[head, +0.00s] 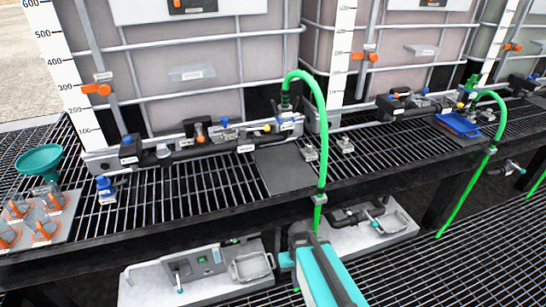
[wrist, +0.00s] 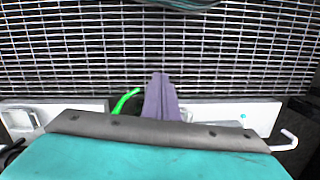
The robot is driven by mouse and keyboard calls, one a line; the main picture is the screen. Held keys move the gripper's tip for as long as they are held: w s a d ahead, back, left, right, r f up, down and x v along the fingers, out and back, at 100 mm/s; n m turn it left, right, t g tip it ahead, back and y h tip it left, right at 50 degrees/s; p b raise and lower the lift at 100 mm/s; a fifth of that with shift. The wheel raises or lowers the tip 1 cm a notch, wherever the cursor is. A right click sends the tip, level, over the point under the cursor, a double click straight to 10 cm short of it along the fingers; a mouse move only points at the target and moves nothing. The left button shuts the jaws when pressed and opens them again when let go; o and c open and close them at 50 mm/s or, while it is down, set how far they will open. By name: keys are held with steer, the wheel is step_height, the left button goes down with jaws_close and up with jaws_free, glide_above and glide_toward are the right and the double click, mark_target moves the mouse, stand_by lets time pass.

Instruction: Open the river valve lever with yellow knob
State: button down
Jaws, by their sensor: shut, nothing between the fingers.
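A small yellow knob (head: 267,128) shows on the black pipe manifold (head: 215,142) in front of the nearer tank, next to a blue fitting. A second small yellow part (head: 460,104) shows on the manifold further right. The labels are too small to read, so I cannot tell which belongs to the river valve. Whether either lever is open or shut is unclear. My gripper's fingers (wrist: 161,97) are shut and empty in the wrist view, pointing towards a metal grating. In the head view my teal arm is low in the centre, below the shelf and apart from both yellow parts.
A green hose (head: 322,130) arches up from the manifold and hangs down in front of the shelf. Grey-white panels with handles (head: 205,270) stand below the shelf edge. A teal funnel (head: 40,160) and orange clamps (head: 44,231) sit left. A blue tray (head: 456,126) lies right.

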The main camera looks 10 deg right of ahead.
steer(key=s+f+g, duration=0.2)
steer(key=s+f, duration=0.4)
steer(key=s, duration=0.4)
steer(key=s+f+g, duration=0.2)
steer(key=s+f, duration=0.4)
steer(key=s, duration=0.4)
steer(key=shift+s+f, duration=0.2)
steer(key=shift+s, duration=0.1)
